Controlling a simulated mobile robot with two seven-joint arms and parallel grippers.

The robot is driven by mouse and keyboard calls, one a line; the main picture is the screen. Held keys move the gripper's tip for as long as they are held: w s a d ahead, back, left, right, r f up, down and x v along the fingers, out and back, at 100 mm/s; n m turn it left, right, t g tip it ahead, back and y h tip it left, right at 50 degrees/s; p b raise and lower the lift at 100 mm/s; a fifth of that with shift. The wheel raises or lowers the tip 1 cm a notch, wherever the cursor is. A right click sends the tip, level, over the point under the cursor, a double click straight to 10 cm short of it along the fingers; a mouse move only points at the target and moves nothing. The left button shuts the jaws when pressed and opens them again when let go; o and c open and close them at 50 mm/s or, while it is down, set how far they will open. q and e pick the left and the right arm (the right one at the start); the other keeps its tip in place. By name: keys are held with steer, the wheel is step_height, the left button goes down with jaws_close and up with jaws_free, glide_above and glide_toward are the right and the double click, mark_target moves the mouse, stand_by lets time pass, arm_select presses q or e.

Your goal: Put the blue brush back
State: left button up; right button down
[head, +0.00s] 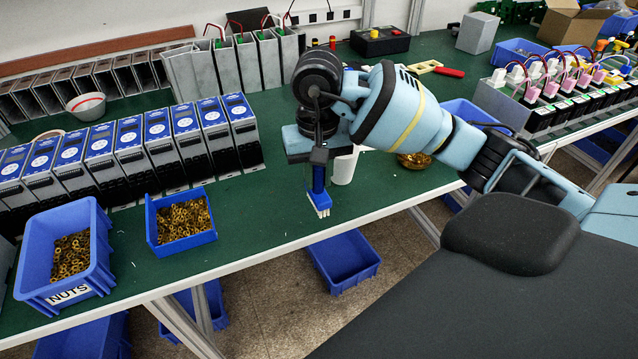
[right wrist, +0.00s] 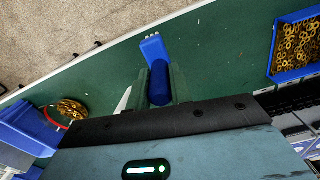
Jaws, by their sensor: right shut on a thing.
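The blue brush (head: 319,197) has pale bristles and hangs upright, bristles down, below my right gripper (head: 318,160), which is shut on it. The bristles are close over the green bench top near its front edge; I cannot tell whether they touch it. In the right wrist view the blue brush (right wrist: 154,50) points out from between the fingers of the right gripper (right wrist: 160,86). A white cup (head: 344,169) stands on the bench just right of and behind the brush, partly hidden by my arm. My left gripper is not in view.
A blue tray of brass nuts (head: 209,238) and a larger bin labelled NUTS (head: 98,279) are at the left. A row of blue-fronted units (head: 187,130) stands behind them. A brass-filled dish (head: 414,162) is right of the cup. The green bench (head: 268,218) between tray and brush is clear.

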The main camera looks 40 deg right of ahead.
mark_target(319, 186)
steer(key=shift+w+d+f, duration=0.15)
steer(key=shift+w+d, duration=0.1)
steer(key=shift+d, duration=0.1)
step_height(319, 186, down, 2)
steer(key=shift+f, duration=0.2)
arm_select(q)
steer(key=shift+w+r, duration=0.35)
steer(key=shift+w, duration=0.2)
arm_select(e)
steer(key=shift+a+f, duration=0.1)
steer(key=shift+f, duration=0.3)
steer(key=shift+f, duration=0.25)
steer(key=c, duration=1.3)
jaws_free()
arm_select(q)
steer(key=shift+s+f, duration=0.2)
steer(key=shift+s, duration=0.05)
arm_select(e)
steer(key=shift+o, duration=0.2)
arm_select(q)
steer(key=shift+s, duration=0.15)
arm_select(e)
steer(key=shift+r, duration=0.15)
